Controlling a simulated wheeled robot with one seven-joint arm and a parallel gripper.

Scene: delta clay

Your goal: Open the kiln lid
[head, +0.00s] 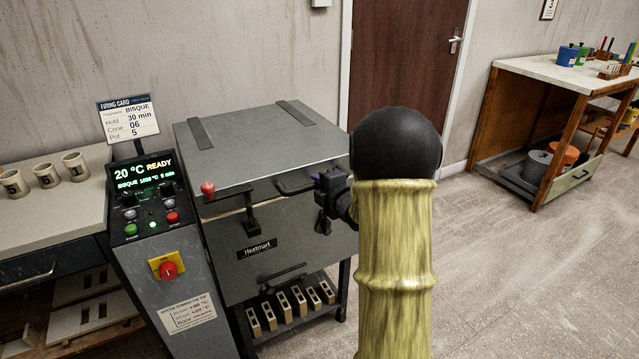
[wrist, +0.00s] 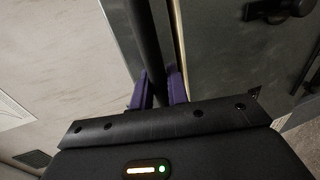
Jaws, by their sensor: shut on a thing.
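The grey kiln (head: 260,245) stands left of centre in the head view. Its flat lid (head: 262,140) lies down over the body, with two dark strips on top. A dark bar handle (head: 290,187) sticks out at the lid's front right. My gripper (head: 325,183) is shut on this handle at the front right corner. In the wrist view, the purple fingers of my gripper (wrist: 158,92) sit on both sides of the dark handle bar (wrist: 146,45). A red-knobbed lever (head: 208,188) is at the lid's front left. My arm hides the kiln's right side.
A control panel (head: 150,205) reading 20 °C READY stands at the kiln's left front. A counter with several cups (head: 45,174) is at far left. A brown door (head: 405,55) is behind. The floor (head: 500,250) at right is clear up to a wooden workbench (head: 535,68).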

